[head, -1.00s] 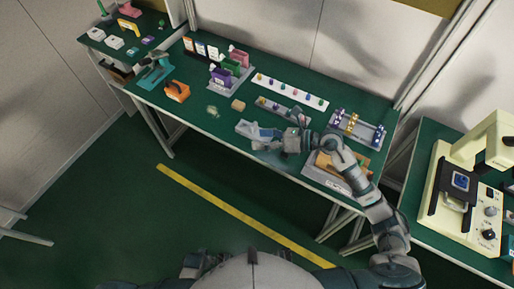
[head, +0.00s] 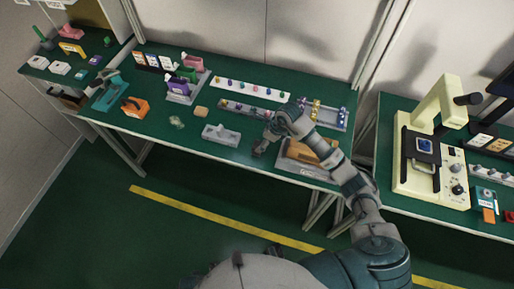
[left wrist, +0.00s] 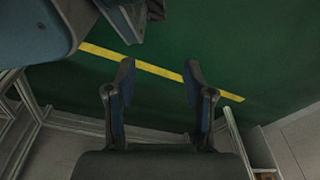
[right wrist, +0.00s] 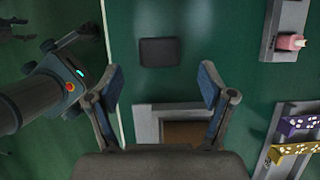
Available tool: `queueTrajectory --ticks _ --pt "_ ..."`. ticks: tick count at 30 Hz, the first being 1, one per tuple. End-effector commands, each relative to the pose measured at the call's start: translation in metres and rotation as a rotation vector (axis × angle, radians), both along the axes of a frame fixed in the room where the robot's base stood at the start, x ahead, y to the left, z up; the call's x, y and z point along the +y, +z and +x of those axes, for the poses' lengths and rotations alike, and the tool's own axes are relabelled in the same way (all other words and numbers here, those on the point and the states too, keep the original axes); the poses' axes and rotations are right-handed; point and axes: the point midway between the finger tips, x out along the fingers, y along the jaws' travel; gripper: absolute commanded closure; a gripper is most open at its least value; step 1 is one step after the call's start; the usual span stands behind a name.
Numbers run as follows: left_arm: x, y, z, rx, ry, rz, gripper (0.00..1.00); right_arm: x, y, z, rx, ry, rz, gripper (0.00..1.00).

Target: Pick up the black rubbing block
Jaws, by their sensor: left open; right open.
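The black rubbing block (right wrist: 160,52) is a flat dark square lying on the green bench top in the right wrist view. My right gripper (right wrist: 160,82) is open and empty; the block shows beyond the gap between its fingertips, apart from both.
The tray with a wooden board (head: 304,151) is close to the right gripper. A grey holder (head: 221,135) lies to the left, with a tan block (head: 201,112) behind it. A rack of purple and yellow pieces (head: 323,114) stands behind. A cream machine (head: 428,160) occupies the right bench.

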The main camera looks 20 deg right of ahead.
Motion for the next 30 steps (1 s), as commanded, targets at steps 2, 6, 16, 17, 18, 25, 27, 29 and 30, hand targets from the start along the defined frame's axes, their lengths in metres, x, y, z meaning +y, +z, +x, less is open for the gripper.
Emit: queueTrajectory --ticks 2,6,16,17,18,25,27,29,30 --pt "0.0 0.001 0.001 0.001 0.0 0.0 0.47 0.003 -0.007 0.002 0.001 -0.001 0.001 0.19" --pt "0.0 0.002 0.002 -0.002 0.0 0.001 0.47 0.006 -0.016 0.003 0.001 0.0 0.002 0.19" --pt "-0.001 0.004 0.005 -0.003 0.0 0.0 0.47 0.019 -0.058 0.013 0.002 -0.001 0.002 0.19" --pt "-0.001 0.005 0.006 -0.004 0.0 0.0 0.47 0.019 -0.059 0.013 0.001 0.0 0.002 0.19" --pt "-0.001 0.006 0.007 -0.005 0.001 0.0 0.47 0.019 -0.059 0.013 0.001 -0.001 0.002 0.19" --pt "-0.001 0.008 0.009 -0.009 0.001 -0.001 0.47 0.019 -0.058 0.013 -0.001 0.0 0.001 0.34" --pt "-0.001 0.008 0.009 -0.009 0.001 -0.001 0.47 0.019 -0.058 0.013 -0.001 0.0 0.001 0.51" --pt "-0.001 0.008 0.009 -0.009 0.001 -0.001 0.47 0.019 -0.058 0.013 -0.001 0.0 0.001 0.66" --pt "0.0 0.007 0.008 -0.008 0.002 -0.001 0.47 0.019 -0.058 0.013 -0.001 0.0 0.001 0.76"
